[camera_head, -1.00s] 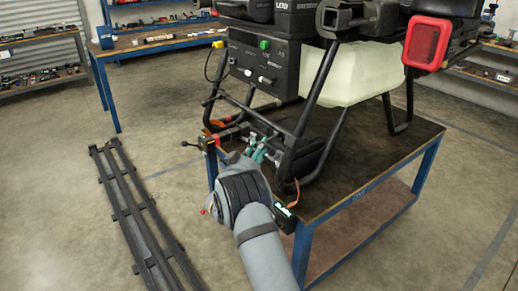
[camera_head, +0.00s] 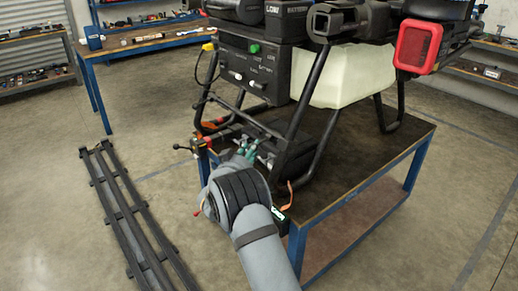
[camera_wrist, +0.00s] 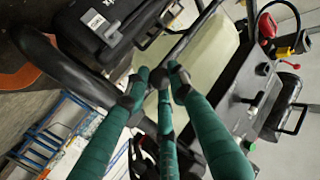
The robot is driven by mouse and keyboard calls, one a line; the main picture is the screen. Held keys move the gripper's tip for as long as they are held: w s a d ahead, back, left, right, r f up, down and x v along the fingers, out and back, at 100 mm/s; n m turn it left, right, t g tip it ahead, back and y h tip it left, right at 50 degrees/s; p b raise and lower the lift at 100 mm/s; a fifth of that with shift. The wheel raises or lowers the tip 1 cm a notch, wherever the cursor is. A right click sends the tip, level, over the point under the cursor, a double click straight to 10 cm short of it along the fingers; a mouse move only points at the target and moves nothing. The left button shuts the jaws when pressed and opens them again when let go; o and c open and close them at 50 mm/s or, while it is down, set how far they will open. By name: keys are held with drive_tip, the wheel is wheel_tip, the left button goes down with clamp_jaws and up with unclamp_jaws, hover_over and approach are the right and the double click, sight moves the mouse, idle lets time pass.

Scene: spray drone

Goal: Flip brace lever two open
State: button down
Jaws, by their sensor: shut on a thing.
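The spray drone (camera_head: 262,68) stands on a blue-legged table (camera_head: 372,160). Its black front frame (camera_head: 240,115) has slanted tubes and a cross bar. My gripper (camera_head: 256,155) is at the low front of this frame, with its teal fingers partly hidden behind my wrist. In the wrist view, my gripper (camera_wrist: 159,80) has its dark fingertips close together, shut on a small dark part by a frame tube (camera_wrist: 195,32). The fingertips cover most of that part, and I cannot tell which brace lever it is.
A black-knobbed handle (camera_head: 184,148) sticks out at the table's left corner. An orange strip (camera_head: 290,190) stands near the front corner. A black rack (camera_head: 130,215) lies on the floor at left. Clear floor separates it from the table.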

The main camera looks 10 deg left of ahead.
drive_tip(key=c, duration=1.7)
unclamp_jaws()
drive_tip(key=shift+r, duration=0.3)
drive_tip(key=shift+o, duration=1.2)
drive_tip(key=shift+f, duration=0.15)
drive_tip(key=s+a+r, duration=0.1)
drive_tip(key=s, duration=1.1)
drive_tip(key=shift+a+r, duration=0.15)
drive_tip(key=shift+a, duration=0.15)
drive_tip(key=shift+w, duration=0.2)
